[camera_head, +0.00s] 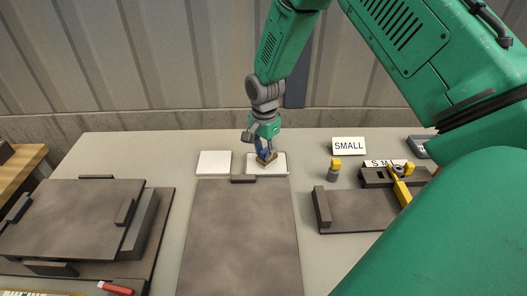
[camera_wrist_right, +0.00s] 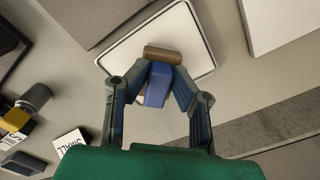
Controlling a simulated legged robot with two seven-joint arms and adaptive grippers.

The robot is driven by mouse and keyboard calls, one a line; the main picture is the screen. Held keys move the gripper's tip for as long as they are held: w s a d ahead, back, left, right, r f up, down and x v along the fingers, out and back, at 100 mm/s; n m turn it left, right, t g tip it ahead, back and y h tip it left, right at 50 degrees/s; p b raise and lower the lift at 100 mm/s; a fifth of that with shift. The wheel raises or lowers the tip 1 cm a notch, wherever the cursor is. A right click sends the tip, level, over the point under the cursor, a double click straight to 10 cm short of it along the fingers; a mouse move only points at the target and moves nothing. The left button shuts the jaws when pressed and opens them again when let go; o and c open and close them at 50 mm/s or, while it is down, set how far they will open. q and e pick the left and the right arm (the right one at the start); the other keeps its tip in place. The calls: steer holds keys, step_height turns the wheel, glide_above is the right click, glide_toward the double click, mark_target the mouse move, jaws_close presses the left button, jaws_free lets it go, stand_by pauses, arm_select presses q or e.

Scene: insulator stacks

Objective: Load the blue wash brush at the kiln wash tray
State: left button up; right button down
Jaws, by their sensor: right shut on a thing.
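The blue wash brush (camera_wrist_right: 156,86) is between the fingers of my right gripper (camera_wrist_right: 160,75), which is shut on it. A brown block-like part shows at the brush's end in the right wrist view. In the head view the right gripper (camera_head: 262,148) reaches down at the back of the table. The brush is small there and partly hidden by the fingers. It is over the white kiln wash tray (camera_head: 281,168), a rimmed tray that also shows in the right wrist view (camera_wrist_right: 200,55). I cannot tell whether the brush touches the tray. My left gripper is not in view.
A white slab (camera_head: 214,164) lies left of the tray. A large grey plate (camera_head: 240,235) is in front. Stacked grey plates (camera_head: 75,220) stand at left. A SMALL sign (camera_head: 348,146), a yellow-topped grey piece (camera_head: 334,170) and a grey fixture with a yellow handle (camera_head: 402,192) are at right.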

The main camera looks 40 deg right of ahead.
mark_target(264, 151)
step_height(264, 151, up, 7)
steer(key=p, duration=0.6)
stand_by(0.3)
stand_by(0.7)
